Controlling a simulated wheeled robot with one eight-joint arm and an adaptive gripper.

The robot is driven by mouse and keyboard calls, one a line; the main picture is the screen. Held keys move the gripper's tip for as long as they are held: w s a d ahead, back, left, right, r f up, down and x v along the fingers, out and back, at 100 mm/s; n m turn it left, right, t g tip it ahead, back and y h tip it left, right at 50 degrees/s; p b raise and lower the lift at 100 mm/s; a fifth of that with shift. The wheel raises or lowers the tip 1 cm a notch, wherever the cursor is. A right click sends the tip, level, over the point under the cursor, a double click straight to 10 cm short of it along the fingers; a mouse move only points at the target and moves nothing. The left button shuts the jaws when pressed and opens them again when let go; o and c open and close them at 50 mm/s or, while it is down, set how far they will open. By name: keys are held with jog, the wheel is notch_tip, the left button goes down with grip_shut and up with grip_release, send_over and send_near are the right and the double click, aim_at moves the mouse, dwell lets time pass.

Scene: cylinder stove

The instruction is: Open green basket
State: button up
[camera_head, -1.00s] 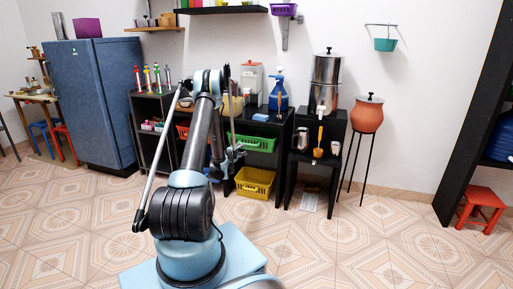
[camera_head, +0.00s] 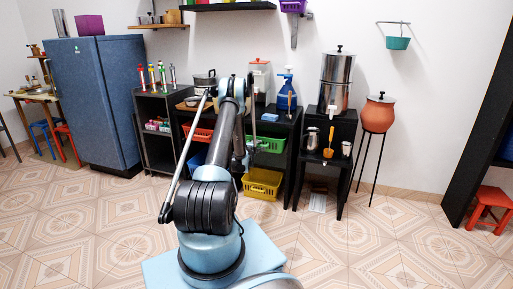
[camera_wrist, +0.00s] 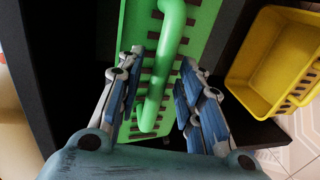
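The green basket (camera_head: 267,145) sits in the middle level of the black shelf unit in the head view, above the yellow basket. In the wrist view the green basket (camera_wrist: 205,25) shows its slotted wall and a rounded green handle (camera_wrist: 168,45). My gripper (camera_wrist: 160,80) is open, with one blue-padded finger on each side of the handle. A gap shows between each finger and the handle. In the head view my arm covers the left part of the green basket, and the gripper is hard to make out there.
The yellow basket (camera_head: 262,184) is on the level below and shows at the right in the wrist view (camera_wrist: 245,85). Dark shelf panels flank the green basket. A red basket (camera_head: 200,134) is to the left. The tiled floor in front is clear.

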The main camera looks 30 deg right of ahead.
jog(key=shift+w+d, duration=0.3)
